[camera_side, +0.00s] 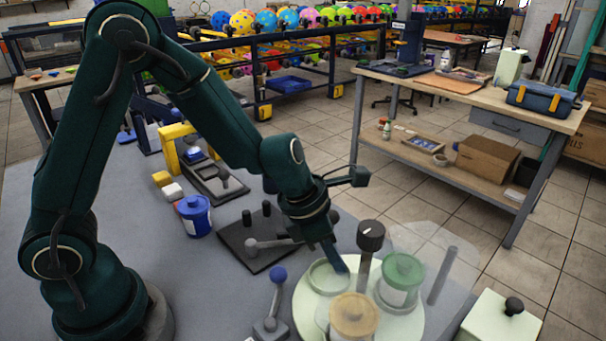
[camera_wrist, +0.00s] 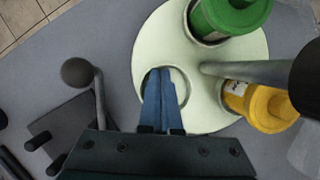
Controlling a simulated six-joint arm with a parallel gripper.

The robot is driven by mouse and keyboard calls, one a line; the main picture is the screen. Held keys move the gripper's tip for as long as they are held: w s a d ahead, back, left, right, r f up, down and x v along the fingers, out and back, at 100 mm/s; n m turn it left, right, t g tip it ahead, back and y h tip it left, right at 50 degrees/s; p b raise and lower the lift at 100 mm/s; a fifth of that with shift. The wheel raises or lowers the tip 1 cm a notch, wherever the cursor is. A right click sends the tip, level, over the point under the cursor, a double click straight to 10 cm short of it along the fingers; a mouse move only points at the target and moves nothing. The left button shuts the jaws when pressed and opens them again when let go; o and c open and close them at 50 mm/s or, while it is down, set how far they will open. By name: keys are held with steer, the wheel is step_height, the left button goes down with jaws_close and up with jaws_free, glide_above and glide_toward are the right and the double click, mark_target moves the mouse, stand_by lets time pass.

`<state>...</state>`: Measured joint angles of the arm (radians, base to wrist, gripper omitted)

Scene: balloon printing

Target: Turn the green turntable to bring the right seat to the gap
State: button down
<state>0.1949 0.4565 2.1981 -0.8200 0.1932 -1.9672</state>
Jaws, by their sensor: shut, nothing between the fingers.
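The pale green turntable (camera_side: 358,325) stands at the front edge of the grey bench, and it also shows in the wrist view (camera_wrist: 155,40). My gripper (camera_side: 340,266) is shut and empty. Its fingertips (camera_wrist: 163,75) are over or in the empty round seat (camera_wrist: 180,85), and I cannot tell whether they touch it. A green lidded jar (camera_side: 402,276) and a yellow lidded jar (camera_side: 353,315) sit in other seats. A dark-knobbed post (camera_side: 370,240) rises from the turntable's middle. A clear guard (camera_side: 432,245) stands around its far right side; the gap is not clearly seen.
A blue-knobbed lever (camera_side: 277,285) stands left of the turntable. A dark plate with pegs and a grey-knobbed lever (camera_side: 262,238) lies behind it. A blue jar (camera_side: 195,215) is farther left. A pale box with a black knob (camera_side: 503,320) is at right.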

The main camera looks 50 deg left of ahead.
mark_target(379, 261)
steer(key=shift+w+m, duration=0.3)
steer(key=shift+m, duration=0.2)
steer(key=shift+w+d+m+g+h, duration=0.25)
steer(key=shift+w+m+h, duration=0.2)
steer(key=shift+m, duration=0.45)
steer(key=shift+w+d+m+g+h, duration=0.1)
steer(key=shift+w+d+m+g, duration=0.15)
steer(key=shift+m, duration=0.4)
steer(key=shift+w+d+m+g+h, duration=0.2)
steer(key=shift+w+m, duration=0.15)
steer(key=shift+m, duration=0.25)
steer(key=shift+w+d+m+g+h, duration=0.1)
steer(key=shift+w+d+m+g, duration=0.15)
steer(key=shift+m, duration=0.4)
steer(key=shift+w+d+m+g, duration=0.2)
steer(key=shift+w+d+m, duration=0.05)
steer(key=shift+m, duration=0.35)
steer(key=shift+w+d+m+g, duration=0.15)
steer(key=shift+w+d+m, duration=0.1)
steer(key=shift+m, duration=0.35)
steer(key=shift+w+d+m+g, duration=0.2)
steer(key=shift+d+m+g, duration=0.2)
steer(key=shift+m, duration=0.4)
steer(key=shift+w+d+m+g, duration=0.2)
steer(key=shift+d+m+g, duration=0.15)
steer(key=shift+m, duration=0.45)
steer(key=shift+d, duration=0.25)
steer(key=shift+w+d, duration=0.15)
steer(key=shift+d, duration=0.1)
steer(key=shift+r, duration=0.1)
